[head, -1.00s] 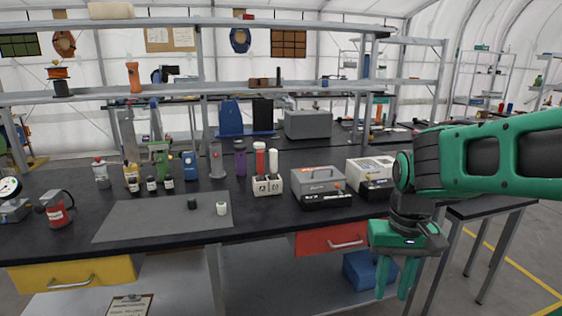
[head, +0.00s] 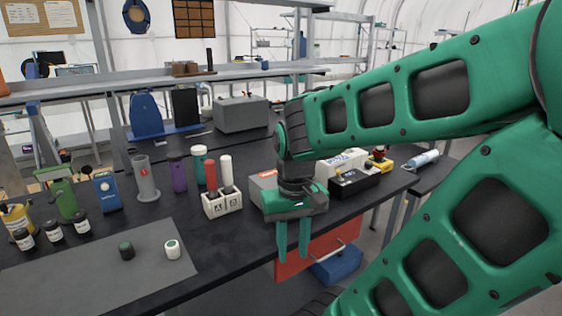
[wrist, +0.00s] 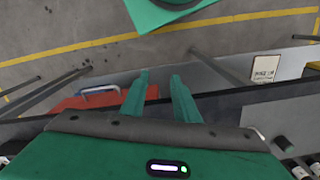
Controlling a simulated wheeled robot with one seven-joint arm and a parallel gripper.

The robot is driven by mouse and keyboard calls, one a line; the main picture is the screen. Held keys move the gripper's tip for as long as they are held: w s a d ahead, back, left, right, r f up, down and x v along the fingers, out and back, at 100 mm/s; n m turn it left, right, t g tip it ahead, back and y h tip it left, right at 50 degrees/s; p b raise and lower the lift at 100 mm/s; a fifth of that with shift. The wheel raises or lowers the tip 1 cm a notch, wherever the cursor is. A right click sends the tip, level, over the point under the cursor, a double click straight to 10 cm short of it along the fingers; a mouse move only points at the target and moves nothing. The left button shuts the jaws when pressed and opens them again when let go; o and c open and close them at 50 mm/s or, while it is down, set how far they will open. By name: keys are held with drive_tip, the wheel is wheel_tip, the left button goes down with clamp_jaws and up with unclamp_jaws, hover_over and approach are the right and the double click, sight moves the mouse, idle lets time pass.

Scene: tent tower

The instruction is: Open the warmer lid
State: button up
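A grey lidded box with an orange label (head: 257,188), which looks like the warmer, sits on the black bench. In the head view my gripper and wrist hide most of it, including most of its front. The part of its lid that shows looks shut. My gripper (head: 293,250) hangs fingers down in front of the box, near the bench's front edge. Its two green fingers are apart with nothing between them. The wrist view shows the same open fingers (wrist: 159,82) over the floor and the red drawer (wrist: 100,99); the box is not in that view.
A white device with a black front (head: 353,182) stands right of the grey box. A white two-slot holder (head: 221,204) with red and white tubes stands left. A grey mat (head: 90,275) lies farther left with two small jars. The red drawer front also shows below the bench (head: 325,245).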

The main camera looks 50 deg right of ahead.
drive_tip(key=shift+w+d, duration=0.15)
drive_tip(key=shift+d, duration=0.15)
drive_tip(key=w+d+r+m+t, duration=0.2)
drive_tip(key=w+d+r+m, duration=1.35)
drive_tip(key=d, duration=0.45)
drive_tip(key=shift+n+h, duration=0.4)
drive_tip(key=shift+n, duration=0.15)
drive_tip(key=w+f, duration=0.1)
drive_tip(key=f, duration=0.2)
drive_tip(key=w+f, duration=0.1)
drive_tip(key=f, duration=0.2)
drive_tip(key=w+d+f, duration=0.1)
drive_tip(key=f, duration=0.2)
clamp_jaws()
